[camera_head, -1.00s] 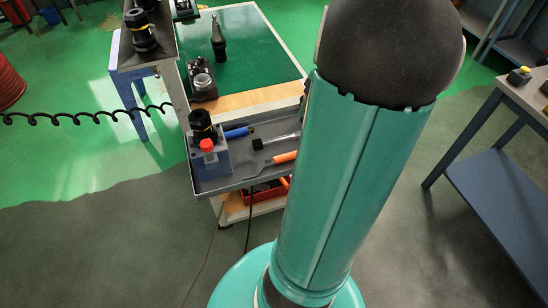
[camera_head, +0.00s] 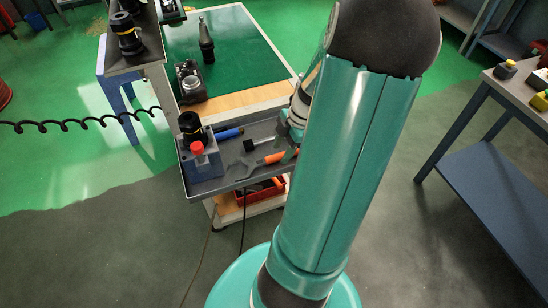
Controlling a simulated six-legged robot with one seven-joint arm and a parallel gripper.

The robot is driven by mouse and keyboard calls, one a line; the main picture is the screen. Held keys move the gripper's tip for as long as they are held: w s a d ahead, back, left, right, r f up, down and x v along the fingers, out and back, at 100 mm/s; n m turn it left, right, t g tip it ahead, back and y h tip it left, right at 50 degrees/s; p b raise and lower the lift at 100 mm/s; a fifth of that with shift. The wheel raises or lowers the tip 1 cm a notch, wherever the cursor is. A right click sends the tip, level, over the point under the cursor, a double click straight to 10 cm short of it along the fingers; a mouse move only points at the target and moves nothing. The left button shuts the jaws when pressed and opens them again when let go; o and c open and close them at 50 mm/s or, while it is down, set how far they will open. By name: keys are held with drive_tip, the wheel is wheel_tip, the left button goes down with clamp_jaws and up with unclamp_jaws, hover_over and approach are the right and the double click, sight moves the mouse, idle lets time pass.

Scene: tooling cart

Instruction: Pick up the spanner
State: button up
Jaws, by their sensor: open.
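The spanner (camera_head: 243,170) lies on the grey tray of the tooling cart. It has a grey forked head at the left and an orange handle running up to the right. My gripper (camera_head: 290,138) shows only in part at the tray's right side, just beyond the handle's right end. My teal arm hides most of it, and its fingertips are not clear. It is open, and the spanner rests on the tray. I cannot tell whether the gripper touches the handle.
A black-headed mallet (camera_head: 249,145) and a blue-handled tool (camera_head: 229,133) lie behind the spanner. A blue-grey box with a red knob (camera_head: 198,150) stands at the tray's left end. The green cart top (camera_head: 236,55) carries a tool holder and a camera-like device. A side table stands right.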

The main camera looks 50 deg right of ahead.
drive_tip(key=shift+w+a+f, duration=0.1)
drive_tip(key=shift+a+f, duration=0.1)
drive_tip(key=shift+f, duration=0.35)
drive_tip(key=shift+f, duration=0.25)
clamp_jaws()
